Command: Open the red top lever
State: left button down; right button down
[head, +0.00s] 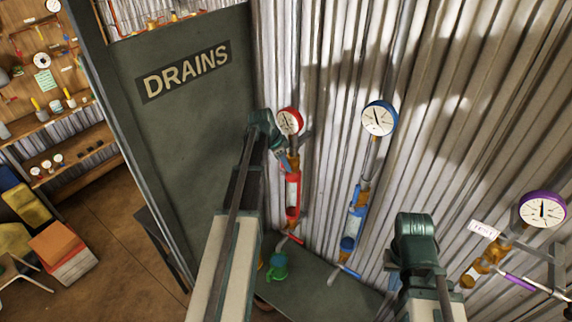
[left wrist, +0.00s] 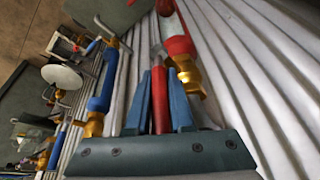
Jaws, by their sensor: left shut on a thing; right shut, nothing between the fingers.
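The red riser has a red-rimmed gauge (head: 290,121) on top and a red body (head: 293,193) below it, with brass fittings. My left gripper (head: 283,156) is at the upper brass valve, just under the gauge. In the left wrist view its two blue fingers (left wrist: 160,92) are closed on the red top lever (left wrist: 160,100), which lies lengthwise between them. The lever is mostly hidden by the gripper in the head view. My right gripper (head: 393,279) is low at the right, away from the red riser; its fingers are largely hidden behind the wrist.
A blue riser with a gauge (head: 379,118) stands right of the red one. A purple gauge (head: 542,210) is at the far right. A green DRAINS panel (head: 185,72) stands close on the left. Corrugated wall lies behind. A green fitting (head: 278,267) is below.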

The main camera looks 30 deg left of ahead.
pick_arm(q)
jog(key=c, duration=0.8)
grip_release()
jog(key=shift+s+r+p, duration=0.1)
jog(key=shift+r+p, duration=0.2)
jog(key=shift+p, duration=0.1)
jog(key=shift+s+a+r+p, duration=0.1)
jog(key=shift+s+r+p, duration=0.05)
jog(key=shift+r+p, duration=0.3)
jog(key=s+a, duration=0.2)
jog(key=s, duration=0.1)
jog(key=s+a, duration=0.2)
jog(key=s, duration=0.1)
jog(key=s+a, duration=0.3)
jog(key=shift+s+f+b, duration=0.25)
jog(key=shift+s+b, duration=0.05)
jog(key=shift+s, duration=0.05)
